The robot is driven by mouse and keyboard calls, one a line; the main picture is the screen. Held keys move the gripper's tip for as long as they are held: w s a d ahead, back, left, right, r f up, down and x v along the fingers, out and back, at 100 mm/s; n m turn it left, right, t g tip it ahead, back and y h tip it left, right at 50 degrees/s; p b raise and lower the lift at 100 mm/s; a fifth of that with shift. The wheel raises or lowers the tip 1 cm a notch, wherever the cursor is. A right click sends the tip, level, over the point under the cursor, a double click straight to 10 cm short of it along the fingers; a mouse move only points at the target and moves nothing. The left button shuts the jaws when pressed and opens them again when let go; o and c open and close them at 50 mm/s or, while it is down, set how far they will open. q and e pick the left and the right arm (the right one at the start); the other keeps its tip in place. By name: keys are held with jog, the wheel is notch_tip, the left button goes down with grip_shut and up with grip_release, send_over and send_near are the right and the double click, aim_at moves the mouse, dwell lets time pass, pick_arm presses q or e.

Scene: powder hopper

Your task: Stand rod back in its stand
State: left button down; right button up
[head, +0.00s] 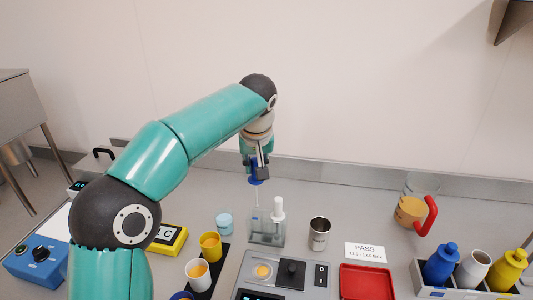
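My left gripper (259,172) hangs from the teal arm and points down at the middle of the bench. It appears shut on the blue handle of a thin rod (257,194). The rod is about upright, with its pale shaft below the fingers. Its lower end is at the left part of a clear, greyish stand (263,232); I cannot tell whether the tip is inside or just above. A white-handled tool (278,208) stands upright in the right part of the stand. My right gripper is not in view.
A steel cup (319,234) is right of the stand, a light-blue jar (224,223) left. A scale (285,272) is in front, with yellow (210,246) and white cups (198,273) beside it. A red tray (367,283) and bottle rack (432,291) lie right. Bench behind is clear.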

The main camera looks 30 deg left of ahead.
aim_at(256, 195)
pick_arm(q)
jog(key=shift+w+f, duration=0.1)
jog(key=shift+s+f+b, duration=0.2)
jog(key=shift+f+b, duration=0.3)
jog(key=shift+b, duration=0.25)
jog(key=f+b, duration=0.5)
jog(key=f, duration=0.2)
jog(key=shift+w+b, duration=0.2)
jog(key=shift+b, duration=0.2)
jog(key=shift+s+f+b, duration=0.1)
jog(key=shift+f+b, duration=0.2)
jog(key=shift+f, duration=0.35)
jog(key=shift+s+f+b, duration=0.15)
jog(key=shift+f+b, duration=0.75)
jog(key=shift+b, duration=0.05)
